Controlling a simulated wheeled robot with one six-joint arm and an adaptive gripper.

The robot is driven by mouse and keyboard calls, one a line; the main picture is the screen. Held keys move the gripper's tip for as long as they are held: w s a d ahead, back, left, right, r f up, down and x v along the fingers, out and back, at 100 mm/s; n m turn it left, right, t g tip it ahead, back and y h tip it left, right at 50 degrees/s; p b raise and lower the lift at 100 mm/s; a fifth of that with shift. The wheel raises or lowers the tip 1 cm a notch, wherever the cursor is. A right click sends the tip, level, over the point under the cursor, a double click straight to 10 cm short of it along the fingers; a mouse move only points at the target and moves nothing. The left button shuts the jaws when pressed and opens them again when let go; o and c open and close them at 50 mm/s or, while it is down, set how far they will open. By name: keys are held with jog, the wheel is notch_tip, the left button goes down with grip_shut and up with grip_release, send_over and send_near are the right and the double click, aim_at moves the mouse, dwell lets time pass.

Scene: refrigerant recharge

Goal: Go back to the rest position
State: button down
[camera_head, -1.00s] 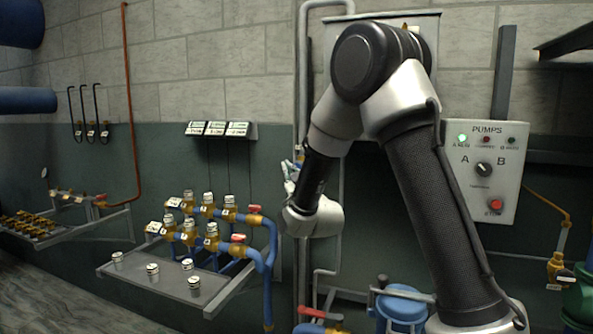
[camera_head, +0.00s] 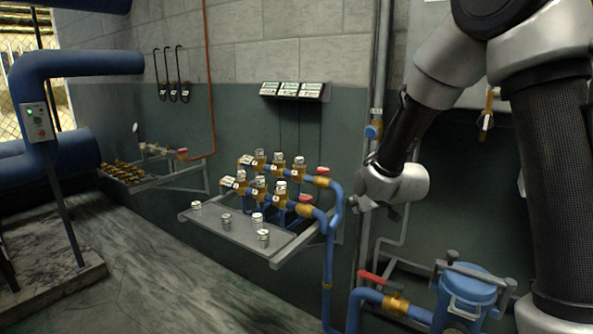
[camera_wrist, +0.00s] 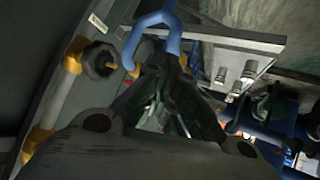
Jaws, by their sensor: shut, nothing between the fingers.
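My arm stands at the right of the head view, bent at the elbow, its wrist hanging in front of the green wall. In that view the wrist hides most of my gripper. In the wrist view my gripper (camera_wrist: 165,85) shows as dark fingers drawn together, with nothing held. Beyond the fingers is a blue pipe (camera_wrist: 160,18). In the head view my wrist is just right of the blue outlet pipe of the valve manifold (camera_head: 270,185).
A grey shelf (camera_head: 225,235) under the manifold carries several small silver canisters. A blue strainer vessel (camera_head: 465,295) and red-handled valve (camera_head: 375,279) stand low at right. A pipe with a control box (camera_head: 38,122) is at left. The floor (camera_head: 170,270) at front left is clear.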

jog(key=s+d+r+m+g+h, duration=0.1)
jog(key=s+d+r, duration=0.3)
jog(key=s, duration=0.8)
jog(key=s+d+r+m+g, duration=0.2)
jog(key=s+d, duration=0.5)
jog(key=s, duration=0.4)
jog(key=s+d+r+m+g+h, duration=0.1)
jog(key=s+d+r, duration=0.4)
jog(key=s, duration=0.7)
jog(key=shift+s+d+r+m+g+h, duration=0.3)
jog(key=shift+r+m+g, duration=0.2)
jog(key=shift+r+g, duration=0.45)
